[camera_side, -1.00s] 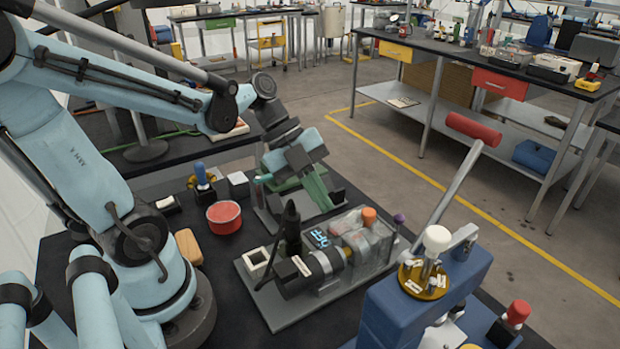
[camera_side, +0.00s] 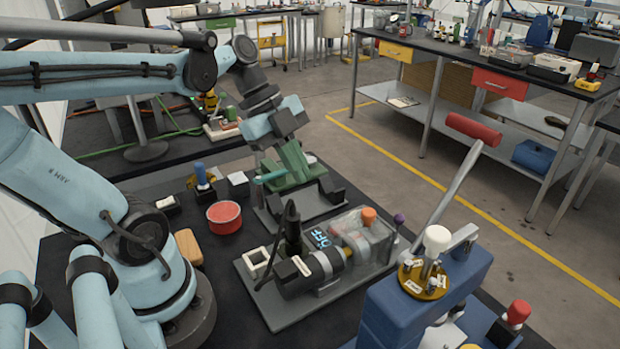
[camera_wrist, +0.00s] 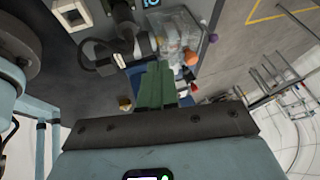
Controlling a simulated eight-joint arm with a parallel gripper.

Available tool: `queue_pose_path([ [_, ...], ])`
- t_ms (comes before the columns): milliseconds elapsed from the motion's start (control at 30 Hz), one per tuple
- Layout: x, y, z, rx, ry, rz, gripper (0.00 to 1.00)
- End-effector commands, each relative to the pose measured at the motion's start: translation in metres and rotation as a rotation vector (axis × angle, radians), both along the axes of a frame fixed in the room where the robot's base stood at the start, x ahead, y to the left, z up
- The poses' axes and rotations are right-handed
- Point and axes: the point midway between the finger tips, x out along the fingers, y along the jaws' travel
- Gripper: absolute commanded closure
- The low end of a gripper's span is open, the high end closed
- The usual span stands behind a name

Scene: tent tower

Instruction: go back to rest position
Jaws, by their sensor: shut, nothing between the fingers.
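My gripper (camera_side: 292,178) is in the middle of the side view, with green fingers pointing down over a grey plate (camera_side: 318,206) with dark blocks at the back of the bench. The fingers are together with nothing between them. In the wrist view my gripper (camera_wrist: 155,82) shows as a green pair of closed fingers in front of the bench fixtures. Whether the tips touch anything below is hard to tell.
A motor rig (camera_side: 320,270) with a clear cover stands in front of the gripper. A red round container (camera_side: 224,217) and a tan block (camera_side: 189,246) lie to the left. A blue lever press (camera_side: 425,300) stands front right.

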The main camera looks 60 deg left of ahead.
Motion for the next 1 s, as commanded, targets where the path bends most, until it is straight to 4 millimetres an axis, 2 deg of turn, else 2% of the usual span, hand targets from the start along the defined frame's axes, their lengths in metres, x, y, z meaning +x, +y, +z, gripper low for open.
queue_pose_path([
  [300, 0.005, -0.006, -0.023, 0.025, 0.119, 0.517, 1.0],
  [700, 0.017, -0.012, -0.034, -0.114, 0.09, 1.126, 1.0],
  [1000, 0.025, -0.018, -0.033, -0.282, 0.048, 1.386, 1.0],
])
